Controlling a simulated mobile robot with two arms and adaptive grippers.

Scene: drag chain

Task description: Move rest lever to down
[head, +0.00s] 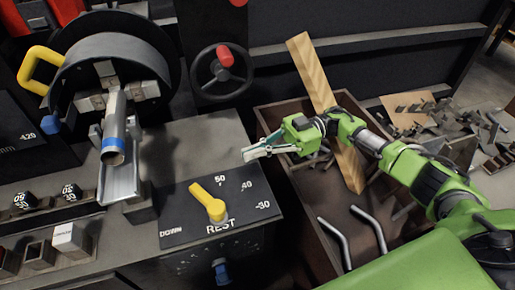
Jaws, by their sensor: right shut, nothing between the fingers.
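The yellow rest lever (208,202) sits on a dark dial plate (238,188) marked DOWN at the lower left, REST at the bottom, and 50, 40 and 30 at the upper right. The lever's thin end points up and left, and its round end is near the word REST. My right gripper (246,156) comes in from the right, shut and empty, above and to the right of the lever. It is apart from the lever, over the plate's upper right edge. My left gripper is not in view.
A brown bin (268,112) with a wooden plank (312,72) and metal rods stands right of the machine. A handwheel with a red knob (225,56) is behind. A chuck holding a metal tube (114,140) is at left. Metal scraps lie at far right.

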